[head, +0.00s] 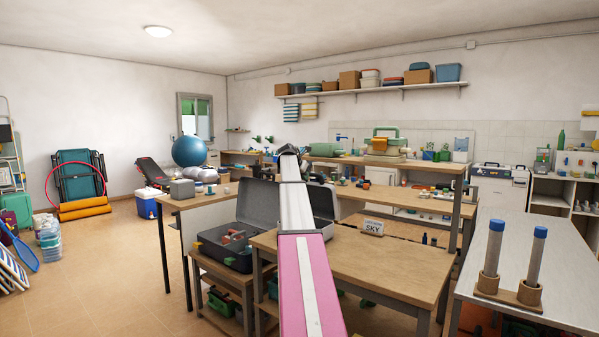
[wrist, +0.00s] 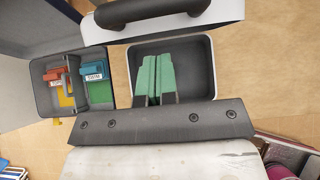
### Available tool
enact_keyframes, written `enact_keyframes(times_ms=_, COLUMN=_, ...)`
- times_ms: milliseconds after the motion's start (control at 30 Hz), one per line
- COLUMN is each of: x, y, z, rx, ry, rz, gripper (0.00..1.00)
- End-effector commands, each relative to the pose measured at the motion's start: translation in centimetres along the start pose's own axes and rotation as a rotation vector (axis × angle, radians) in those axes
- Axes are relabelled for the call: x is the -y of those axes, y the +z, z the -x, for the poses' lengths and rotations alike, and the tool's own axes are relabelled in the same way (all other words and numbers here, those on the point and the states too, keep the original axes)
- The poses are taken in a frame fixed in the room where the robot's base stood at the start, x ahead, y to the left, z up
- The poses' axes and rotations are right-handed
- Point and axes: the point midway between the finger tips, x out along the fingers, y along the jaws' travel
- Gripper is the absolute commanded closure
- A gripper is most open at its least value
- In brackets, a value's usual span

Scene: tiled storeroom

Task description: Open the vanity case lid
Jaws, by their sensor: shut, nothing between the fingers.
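In the wrist view my gripper (wrist: 154,60) has its two green fingers side by side, shut and empty. They overlap a small open dark box with a pale rim (wrist: 213,65); I cannot tell whether they touch it. A pale panel with a thick dark handle (wrist: 170,9) is at the top. In the head view a dark grey case (head: 257,202) stands with its lid raised, partly hidden behind my arm. I cannot tell which of these is the vanity case. My gripper is hidden in the head view.
A divided tray (wrist: 111,84) with red and teal labelled items is left of my fingers. A bench (head: 570,270) with two blue-capped tubes stands right. Open floor lies left.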

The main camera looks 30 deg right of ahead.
Motion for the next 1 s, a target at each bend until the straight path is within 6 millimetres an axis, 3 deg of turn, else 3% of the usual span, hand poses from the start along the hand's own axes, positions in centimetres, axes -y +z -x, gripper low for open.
enact_keyframes(times_ms=33, x=-0.2, y=1.0, z=-0.6, rx=0.001, ry=0.0, rz=-0.001, gripper=1.0)
enact_keyframes(times_ms=233, x=-0.1, y=2.3, z=-2.0, rx=0.001, ry=0.001, rz=-0.001, gripper=1.0)
enact_keyframes(times_ms=767, x=-0.1, y=2.9, z=-2.5, rx=0.001, ry=0.001, rz=-0.001, gripper=1.0)
enact_keyframes(times_ms=1000, x=-0.3, y=6.4, z=-5.0, rx=0.001, ry=0.0, rz=-0.002, gripper=1.0)
